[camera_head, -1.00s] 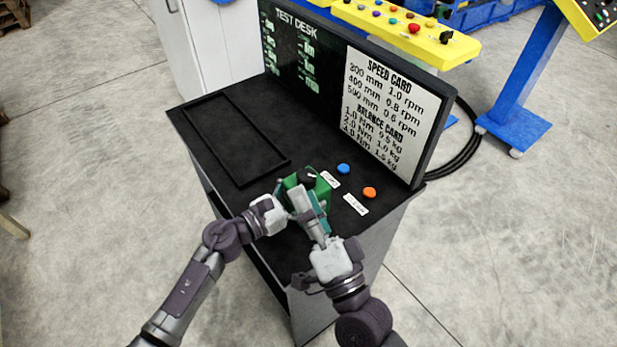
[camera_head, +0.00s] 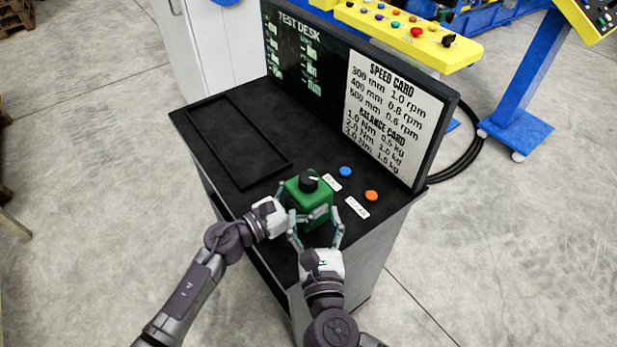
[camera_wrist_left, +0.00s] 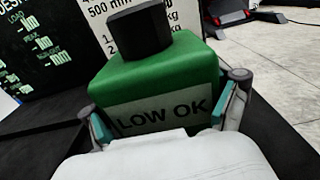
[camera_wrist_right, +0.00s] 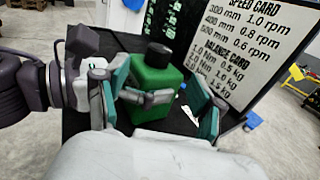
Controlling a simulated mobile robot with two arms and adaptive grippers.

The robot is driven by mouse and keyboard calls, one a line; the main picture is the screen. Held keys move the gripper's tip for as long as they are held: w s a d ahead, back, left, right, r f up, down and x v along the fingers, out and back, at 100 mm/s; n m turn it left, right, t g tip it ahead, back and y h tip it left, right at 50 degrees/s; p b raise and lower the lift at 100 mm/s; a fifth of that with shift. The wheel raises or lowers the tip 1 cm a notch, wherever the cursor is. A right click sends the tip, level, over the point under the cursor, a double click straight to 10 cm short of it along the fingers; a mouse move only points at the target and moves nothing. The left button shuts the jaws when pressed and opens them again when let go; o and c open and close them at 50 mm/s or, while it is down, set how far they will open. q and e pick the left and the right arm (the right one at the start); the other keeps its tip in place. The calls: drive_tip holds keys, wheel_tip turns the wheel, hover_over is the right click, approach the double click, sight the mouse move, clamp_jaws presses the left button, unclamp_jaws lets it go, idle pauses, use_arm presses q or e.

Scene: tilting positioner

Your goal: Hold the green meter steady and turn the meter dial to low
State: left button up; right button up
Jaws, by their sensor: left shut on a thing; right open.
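The green meter (camera_head: 306,196) stands on the black desk top, with its black dial (camera_head: 308,180) on top; a pale mark shows on the dial. In the left wrist view the meter (camera_wrist_left: 160,75) bears a label reading "LOW OK" (camera_wrist_left: 160,115). My left gripper (camera_head: 303,217) is shut on the meter's lower body, one finger on each side. My right gripper (camera_head: 316,237) is open and empty, just in front of the meter, apart from the dial. In the right wrist view the dial (camera_wrist_right: 158,55) shows beyond the open fingers (camera_wrist_right: 160,100).
A blue button (camera_head: 345,171) and an orange button (camera_head: 371,195) with white labels sit right of the meter. The upright board (camera_head: 390,110) with screen and speed card stands behind. An empty rimmed black tray area (camera_head: 203,118) lies to the left.

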sight(308, 186)
drive_tip(key=w, duration=0.6)
drive_tip(key=w+a, duration=0.1)
drive_tip(key=w, duration=0.3)
drive_tip(key=c, duration=1.2)
drive_tip(key=shift+o, duration=0.2)
drive_tip(key=shift+a+h, duration=0.15)
drive_tip(key=shift+h, duration=0.15)
drive_tip(key=shift+m, duration=0.4)
drive_tip(key=shift+m+h, duration=0.4)
drive_tip(key=shift+h, duration=0.5)
